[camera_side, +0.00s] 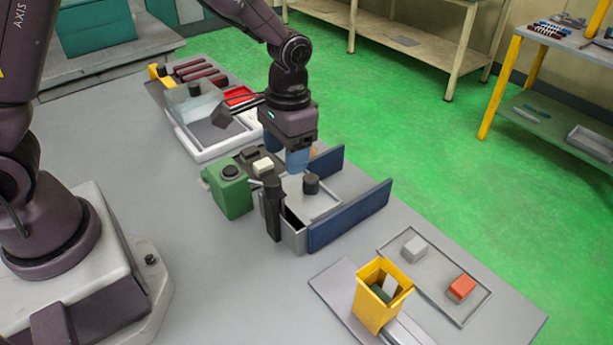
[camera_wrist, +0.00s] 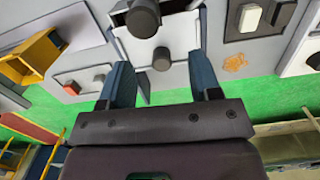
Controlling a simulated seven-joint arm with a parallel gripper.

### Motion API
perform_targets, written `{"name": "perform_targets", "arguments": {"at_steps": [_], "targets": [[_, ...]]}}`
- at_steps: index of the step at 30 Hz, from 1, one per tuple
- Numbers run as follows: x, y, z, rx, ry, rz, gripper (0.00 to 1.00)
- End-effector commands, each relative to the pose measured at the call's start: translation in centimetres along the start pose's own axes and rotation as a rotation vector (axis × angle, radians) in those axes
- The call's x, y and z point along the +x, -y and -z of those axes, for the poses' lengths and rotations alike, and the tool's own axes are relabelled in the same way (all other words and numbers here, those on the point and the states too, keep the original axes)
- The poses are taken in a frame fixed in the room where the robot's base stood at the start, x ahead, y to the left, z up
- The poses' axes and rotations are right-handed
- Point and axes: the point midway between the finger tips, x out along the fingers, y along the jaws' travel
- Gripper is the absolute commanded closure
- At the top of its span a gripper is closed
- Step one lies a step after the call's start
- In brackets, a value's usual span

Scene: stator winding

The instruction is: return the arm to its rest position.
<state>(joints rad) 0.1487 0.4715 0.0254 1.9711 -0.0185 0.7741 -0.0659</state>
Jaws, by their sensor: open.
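My gripper (camera_side: 297,163) points down over the far part of the grey winding station, with its blue fingers low near the station's plate. In the wrist view my gripper (camera_wrist: 160,62) shows its two blue fingers spread wide, with nothing held between them. The station (camera_side: 320,203) has a light plate, dark knobs and blue side panels. A dark round knob (camera_side: 311,184) stands on its plate, in front of my fingers in the side view. I cannot tell whether my fingertips touch the station.
A green box (camera_side: 230,192) and a dark upright post (camera_side: 272,208) stand beside the station. A yellow bin (camera_side: 376,308) and a tray (camera_side: 437,289) with white and red blocks are at the front right. A white tray (camera_side: 205,148) lies behind. Bare tabletop lies left of the green box.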

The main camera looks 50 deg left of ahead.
Motion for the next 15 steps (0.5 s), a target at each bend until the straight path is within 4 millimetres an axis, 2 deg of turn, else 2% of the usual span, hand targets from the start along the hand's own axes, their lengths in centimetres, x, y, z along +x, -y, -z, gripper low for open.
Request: {"name": "perform_targets", "arguments": {"at_steps": [1, 6, 9, 15], "targets": [[-1.8, 0.3, -1.1, 0.003, -0.020, -0.003, 0.43], [-7.0, 1.3, -5.4, 0.010, -0.095, -0.011, 0.43], [-9.6, 1.9, -8.2, 0.010, -0.155, -0.013, 0.43], [-13.3, 2.9, -13.4, -0.002, -0.301, -0.010, 0.43]]}}
